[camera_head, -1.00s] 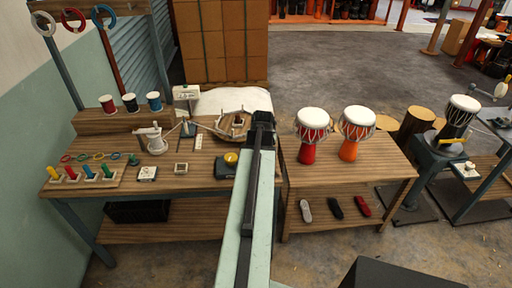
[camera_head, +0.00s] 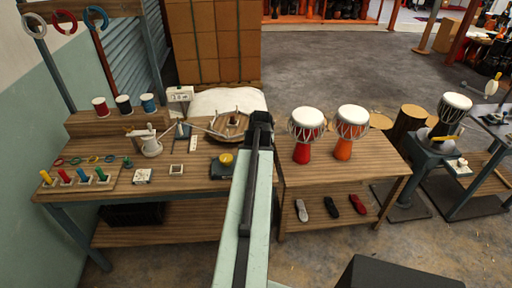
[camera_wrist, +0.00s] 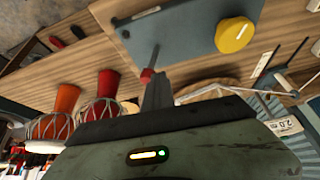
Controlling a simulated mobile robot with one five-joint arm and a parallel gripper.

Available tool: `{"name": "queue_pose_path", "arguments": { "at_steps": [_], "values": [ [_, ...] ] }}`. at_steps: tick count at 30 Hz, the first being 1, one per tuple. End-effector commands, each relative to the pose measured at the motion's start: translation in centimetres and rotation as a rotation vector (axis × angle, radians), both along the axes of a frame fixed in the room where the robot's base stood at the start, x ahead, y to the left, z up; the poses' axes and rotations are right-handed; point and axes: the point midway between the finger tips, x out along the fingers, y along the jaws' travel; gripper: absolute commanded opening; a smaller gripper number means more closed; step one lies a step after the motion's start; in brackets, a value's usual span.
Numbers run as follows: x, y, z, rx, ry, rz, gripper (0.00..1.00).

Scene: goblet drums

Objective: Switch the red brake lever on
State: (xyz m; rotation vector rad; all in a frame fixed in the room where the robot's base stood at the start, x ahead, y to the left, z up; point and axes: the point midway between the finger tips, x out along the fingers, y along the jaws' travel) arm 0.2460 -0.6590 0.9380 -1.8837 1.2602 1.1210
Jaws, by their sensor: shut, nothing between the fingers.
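In the wrist view, a short red piece (camera_wrist: 147,74) sits at the end of a thin grey rod beside a blue-grey plate; it looks like the red brake lever. The plate (camera_wrist: 185,30) carries a round yellow knob (camera_wrist: 236,35). My gripper (camera_wrist: 157,88) is shut and empty, its tips very close to the red piece; I cannot tell whether they touch. In the head view, the yellow knob (camera_head: 226,159) shows left of my arm, at the bench's right end. The lever is hidden there behind my arm, and the fingertips cannot be made out.
Two goblet drums, red (camera_head: 305,132) and orange (camera_head: 348,128), stand on the right-hand table. A third drum (camera_head: 451,113) is on a stand at far right. A round wooden piece (camera_head: 228,124) and thin rods lie left of my gripper. The back floor is open.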

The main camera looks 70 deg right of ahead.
Motion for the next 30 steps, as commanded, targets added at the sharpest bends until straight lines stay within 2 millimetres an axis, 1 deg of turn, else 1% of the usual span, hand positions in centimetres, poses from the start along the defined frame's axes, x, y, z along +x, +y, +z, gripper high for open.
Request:
{"name": "queue_pose_path", "arguments": {
  "at_steps": [1,5,11,15,18,22,25,30],
  "values": [
    [-0.4,-0.2,0.1,-0.007,0.009,-0.005,0.00],
    [0.1,0.3,0.7,-0.007,0.008,-0.003,0.00],
    [2.1,2.2,2.6,-0.004,0.005,0.003,0.00],
    [0.9,3.5,6.2,-0.003,0.003,-0.001,0.00],
    [0.1,4.4,8.4,-0.002,0.003,0.000,0.00],
    [-0.7,5.3,10.5,-0.001,0.003,0.001,0.00],
    [-1.0,5.6,11.1,0.000,0.002,0.002,0.00],
    [-1.1,5.6,10.9,0.001,0.002,0.004,0.00]
  ]
}}
